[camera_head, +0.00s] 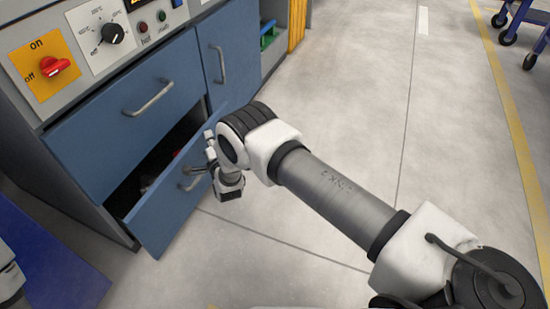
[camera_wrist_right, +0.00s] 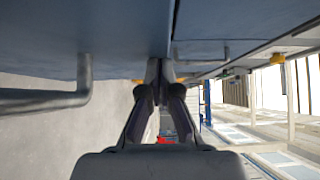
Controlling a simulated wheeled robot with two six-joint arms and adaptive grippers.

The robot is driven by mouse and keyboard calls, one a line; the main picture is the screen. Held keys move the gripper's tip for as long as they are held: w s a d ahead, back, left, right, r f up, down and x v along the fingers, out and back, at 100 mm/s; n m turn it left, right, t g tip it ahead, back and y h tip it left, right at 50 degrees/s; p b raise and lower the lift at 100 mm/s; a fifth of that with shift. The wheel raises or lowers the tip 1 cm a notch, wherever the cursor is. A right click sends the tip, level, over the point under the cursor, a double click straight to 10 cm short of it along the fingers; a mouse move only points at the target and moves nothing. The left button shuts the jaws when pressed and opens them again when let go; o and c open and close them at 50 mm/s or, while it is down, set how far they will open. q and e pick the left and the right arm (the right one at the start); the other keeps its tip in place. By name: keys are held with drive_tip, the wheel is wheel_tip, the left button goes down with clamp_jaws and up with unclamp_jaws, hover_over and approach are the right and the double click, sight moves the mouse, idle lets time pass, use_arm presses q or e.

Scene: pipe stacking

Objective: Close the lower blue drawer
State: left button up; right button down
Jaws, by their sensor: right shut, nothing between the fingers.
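The lower blue drawer (camera_head: 168,215) stands partly pulled out of the cabinet in the head view, with a dark interior showing behind its front. Its metal handle (camera_head: 193,183) is partly covered by my right gripper (camera_head: 188,171). The right gripper is shut and empty, with its fingertips close to the drawer front; I cannot tell if they touch it. In the right wrist view the shut fingers (camera_wrist_right: 160,74) point at a blue panel, and a metal handle (camera_wrist_right: 55,98) is to their left, apart from them. My left gripper is out of view.
The closed upper blue drawer (camera_head: 125,115) is above the lower one. A blue cabinet door (camera_head: 222,60) is beside it, and a control panel (camera_head: 95,45) with switches is on top. Open grey floor (camera_head: 340,90) lies to the right. A blue cart (camera_head: 520,20) stands far right.

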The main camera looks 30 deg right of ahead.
use_arm(q)
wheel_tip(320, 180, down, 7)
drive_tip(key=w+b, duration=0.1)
drive_tip(key=b, duration=0.4)
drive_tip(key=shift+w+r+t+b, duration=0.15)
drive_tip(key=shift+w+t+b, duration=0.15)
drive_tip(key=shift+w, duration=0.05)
use_arm(e)
drive_tip(key=w+a, duration=0.5)
drive_tip(key=w, duration=0.2)
drive_tip(key=shift+w+a+r, duration=0.15)
drive_tip(key=shift+a+r, duration=0.05)
drive_tip(key=shift+a, duration=0.1)
